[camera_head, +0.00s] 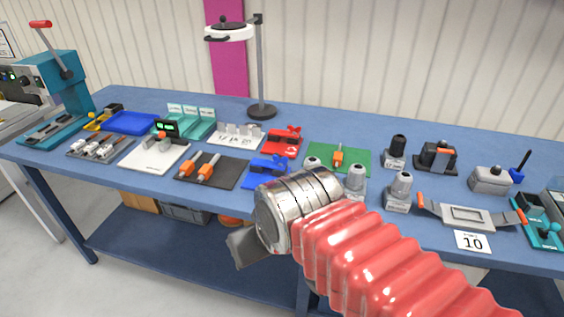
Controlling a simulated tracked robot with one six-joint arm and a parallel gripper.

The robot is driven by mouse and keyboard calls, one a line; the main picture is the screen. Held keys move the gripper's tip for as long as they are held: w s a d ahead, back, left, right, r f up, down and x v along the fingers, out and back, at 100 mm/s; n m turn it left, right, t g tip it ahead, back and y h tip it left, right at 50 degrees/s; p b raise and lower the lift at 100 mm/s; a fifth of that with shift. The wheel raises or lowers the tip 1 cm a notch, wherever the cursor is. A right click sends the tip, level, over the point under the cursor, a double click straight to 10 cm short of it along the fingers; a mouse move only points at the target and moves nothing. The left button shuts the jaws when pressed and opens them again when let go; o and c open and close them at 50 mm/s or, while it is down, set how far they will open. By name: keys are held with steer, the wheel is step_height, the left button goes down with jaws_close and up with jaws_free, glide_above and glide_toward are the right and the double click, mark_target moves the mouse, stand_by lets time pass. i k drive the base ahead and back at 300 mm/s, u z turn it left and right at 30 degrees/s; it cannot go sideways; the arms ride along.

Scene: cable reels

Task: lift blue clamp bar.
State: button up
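A blue clamp-like piece (267,168), which I take as the blue clamp bar, lies near the front edge of the blue bench. It is just right of a black board, and my wrist is close in front of its lower right side. My arm comes in from the lower right, with a red bellows sleeve and a silver wrist. My gripper (245,248) shows as a dark grey piece beyond the wrist, left of it and lower in the picture than the clamp. It appears apart from the clamp. Its fingers are mostly hidden, so its opening is unclear.
A similar red piece (282,142) lies just behind the blue one. A black board with orange-handled tools (211,170) is to its left, a green mat (352,159) to its right. Grey fittings (355,182) stand near my wrist. A lamp stand (260,70) rises at the back.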

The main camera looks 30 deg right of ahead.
mark_target(268, 164)
steer(key=z, duration=1.6)
steer(key=k, duration=0.6)
steer(key=u, duration=0.85)
steer(key=i, duration=0.9)
steer(key=z, duration=0.1)
